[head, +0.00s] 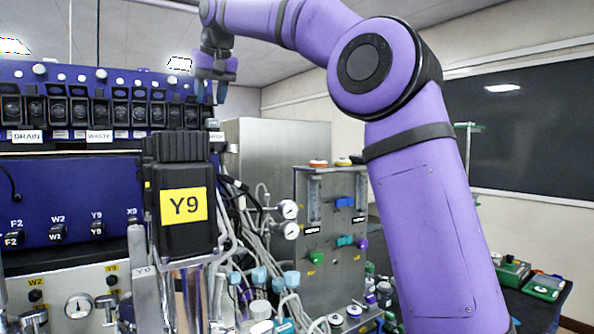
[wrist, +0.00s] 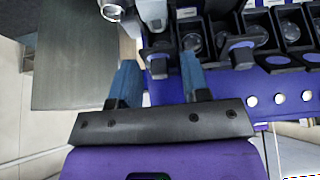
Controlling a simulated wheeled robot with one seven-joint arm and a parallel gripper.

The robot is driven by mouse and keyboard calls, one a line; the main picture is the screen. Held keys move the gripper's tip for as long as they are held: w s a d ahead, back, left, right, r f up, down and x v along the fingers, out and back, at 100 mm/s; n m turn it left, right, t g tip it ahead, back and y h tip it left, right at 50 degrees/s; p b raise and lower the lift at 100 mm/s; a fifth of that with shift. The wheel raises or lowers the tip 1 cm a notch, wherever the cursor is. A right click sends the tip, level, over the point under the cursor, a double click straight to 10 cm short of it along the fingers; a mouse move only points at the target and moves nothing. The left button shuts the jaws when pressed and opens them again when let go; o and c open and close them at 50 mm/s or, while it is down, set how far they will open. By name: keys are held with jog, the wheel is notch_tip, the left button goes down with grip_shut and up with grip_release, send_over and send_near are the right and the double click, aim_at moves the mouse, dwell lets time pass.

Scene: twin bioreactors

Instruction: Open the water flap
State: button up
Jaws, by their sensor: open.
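A row of black flap units (head: 84,112) runs along the top of the blue panel in the head view. Labels DRAIN and WASTE are readable below the row; I cannot tell which flap is the water flap. My gripper (head: 210,88) is above the row's right end, fingers pointing down. In the wrist view, my gripper (wrist: 160,68) is open, with its two blue-grey fingers apart. A grey tab (wrist: 157,60) of an end unit shows between the fingertips; I cannot tell whether they touch it. Other black flap units (wrist: 256,28) with round windows lie to the right.
A black block labelled Y9 (head: 182,205) stands in front of the panel. Right of it are tubes, gauges (head: 289,209) and a grey valve panel (head: 335,230). A metal cabinet (head: 280,150) stands behind. Several white knobs (head: 101,73) line the panel's top.

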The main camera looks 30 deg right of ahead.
jog(key=shift+s+f+t, duration=0.15)
jog(key=shift+f+t, duration=0.1)
jog(key=shift+t, duration=0.75)
jog(key=shift+s+f+t, duration=0.1)
jog(key=shift+f+t, duration=0.15)
jog(key=shift+t, duration=0.75)
jog(key=shift+s+f+t, duration=0.15)
jog(key=shift+f+t, duration=0.1)
jog(key=shift+t, duration=0.75)
jog(key=shift+d+f+t, duration=0.1)
jog(key=shift+f+t, duration=0.15)
jog(key=shift+t, duration=0.6)
jog(key=shift+f+t, duration=0.25)
jog(key=shift+t, duration=0.6)
jog(key=shift+f+t, duration=0.1)
jog(key=shift+t, duration=0.2)
jog(key=shift+w+f+t, duration=0.1)
jog(key=shift+f+t, duration=0.2)
jog(key=shift+t, duration=0.9)
